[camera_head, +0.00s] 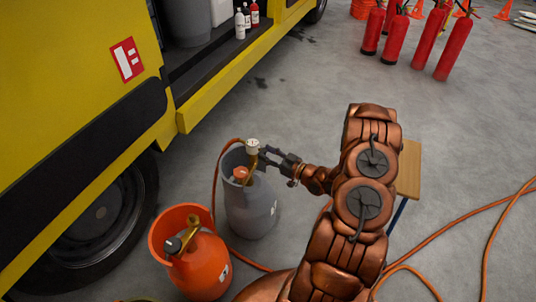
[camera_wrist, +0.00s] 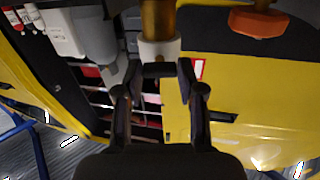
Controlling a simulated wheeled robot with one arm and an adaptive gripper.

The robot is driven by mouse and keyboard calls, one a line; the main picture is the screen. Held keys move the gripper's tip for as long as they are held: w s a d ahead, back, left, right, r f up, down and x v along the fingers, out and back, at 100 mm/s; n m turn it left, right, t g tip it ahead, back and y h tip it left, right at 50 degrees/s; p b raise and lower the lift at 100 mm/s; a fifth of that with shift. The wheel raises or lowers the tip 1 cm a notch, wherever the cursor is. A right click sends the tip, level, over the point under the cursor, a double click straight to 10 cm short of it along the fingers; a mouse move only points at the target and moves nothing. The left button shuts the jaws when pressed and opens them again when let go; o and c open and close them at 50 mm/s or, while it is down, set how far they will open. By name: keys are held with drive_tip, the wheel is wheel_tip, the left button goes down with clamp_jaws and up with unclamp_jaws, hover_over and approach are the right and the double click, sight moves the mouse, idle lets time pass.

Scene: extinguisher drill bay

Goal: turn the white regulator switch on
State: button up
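The white regulator switch (camera_head: 253,146) sits on top of a brass fitting (camera_head: 251,166) on the grey gas cylinder (camera_head: 252,207). In the wrist view, a white collar (camera_wrist: 159,50) on a brass stem (camera_wrist: 157,18) shows just beyond my fingertips. My gripper (camera_head: 268,158) is level with the fitting, to its right. In the wrist view, my gripper (camera_wrist: 158,75) has its two fingers spread apart, with a small dark piece between the tips. I cannot tell whether either finger touches the regulator. The switch's setting is too small to read.
An orange cylinder (camera_head: 200,265) with its own fitting stands at the front left. An orange hose (camera_head: 216,180) runs beside the grey cylinder. The yellow truck (camera_head: 60,100) fills the left. A small wooden-topped table (camera_head: 409,170) is behind my arm. Red extinguishers (camera_head: 455,45) stand at the back right.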

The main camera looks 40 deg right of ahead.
drive_tip(key=c, duration=0.6)
drive_tip(key=shift+f+n+b, duration=0.15)
drive_tip(key=shift+n+b, duration=0.15)
drive_tip(key=shift+b, duration=0.15)
drive_tip(key=n+b, duration=0.3)
drive_tip(key=b, duration=0.1)
drive_tip(key=shift+f+n, duration=0.2)
drive_tip(key=shift+n, duration=0.2)
drive_tip(key=n+b, duration=0.3)
drive_tip(key=b, duration=0.1)
drive_tip(key=shift+n+b, duration=0.3)
drive_tip(key=shift+b, duration=0.1)
drive_tip(key=n+b, duration=0.8)
drive_tip(key=b, duration=0.4)
drive_tip(key=shift+n, duration=0.4)
drive_tip(key=shift+r+n+b, duration=0.25)
drive_tip(key=shift+n+b, duration=0.25)
drive_tip(key=shift+b, duration=0.6)
